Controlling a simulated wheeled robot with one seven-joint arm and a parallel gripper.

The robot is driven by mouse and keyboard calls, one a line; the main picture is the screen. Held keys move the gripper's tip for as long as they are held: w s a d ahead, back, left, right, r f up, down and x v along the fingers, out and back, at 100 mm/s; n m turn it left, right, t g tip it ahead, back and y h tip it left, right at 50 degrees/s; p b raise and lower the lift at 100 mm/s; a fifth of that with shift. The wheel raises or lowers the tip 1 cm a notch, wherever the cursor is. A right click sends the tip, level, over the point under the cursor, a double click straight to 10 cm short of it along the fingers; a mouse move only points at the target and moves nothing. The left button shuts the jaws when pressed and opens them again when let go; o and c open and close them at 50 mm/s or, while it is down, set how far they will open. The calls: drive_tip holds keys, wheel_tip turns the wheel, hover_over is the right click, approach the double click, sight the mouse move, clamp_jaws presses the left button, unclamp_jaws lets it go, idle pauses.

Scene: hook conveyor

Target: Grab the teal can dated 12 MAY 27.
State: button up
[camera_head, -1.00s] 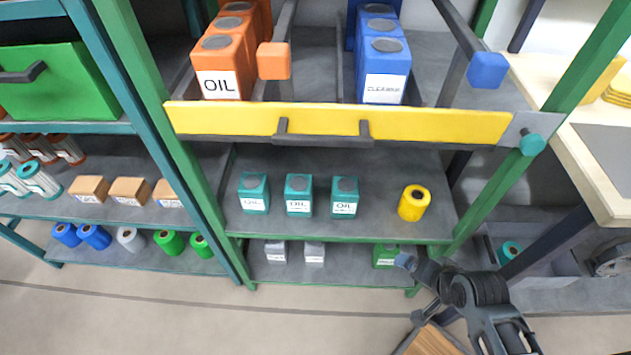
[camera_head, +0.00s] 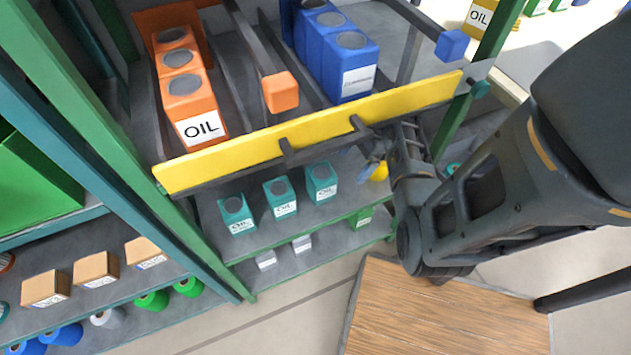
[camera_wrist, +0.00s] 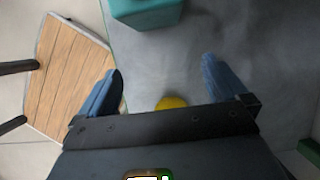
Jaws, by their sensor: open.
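Three teal cans marked OIL stand upright in a row on the middle shelf in the head view: left (camera_head: 236,214), middle (camera_head: 281,198) and right (camera_head: 321,183). Their date print is too small to read. My gripper (camera_wrist: 163,78) is open and empty, its two blue fingers apart over the grey shelf in the wrist view. One teal can (camera_wrist: 147,10) shows at the top edge of that view, beyond the fingertips. In the head view my gripper (camera_head: 360,164) is right of the right teal can, under the yellow bar.
A yellow can (camera_head: 379,172) is partly hidden by my gripper; it shows between the fingers in the wrist view (camera_wrist: 171,103). A yellow bar (camera_head: 315,135) crosses above the shelf. Orange OIL cans (camera_head: 190,105) and blue cans (camera_head: 350,70) stand higher. A wooden top (camera_head: 440,310) lies below.

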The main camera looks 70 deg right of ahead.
sight(326, 171)
drive_tip(key=w+a, duration=0.4)
drive_tip(key=shift+w+a+p, duration=0.1)
drive_tip(key=shift+w+p, duration=0.2)
drive_tip(key=shift+w, duration=0.05)
drive_tip(key=shift+w+a, duration=0.8)
drive_tip(key=shift+w, duration=0.05)
drive_tip(key=shift+w+a+f, duration=0.5)
drive_tip(key=shift+w+f, duration=0.1)
drive_tip(key=shift+f, duration=0.25)
drive_tip(key=shift+w+a+f, duration=0.15)
drive_tip(key=shift+f, duration=0.4)
drive_tip(key=shift+c, duration=0.2)
drive_tip(key=c, duration=1.3)
drive_tip(key=shift+r, duration=0.1)
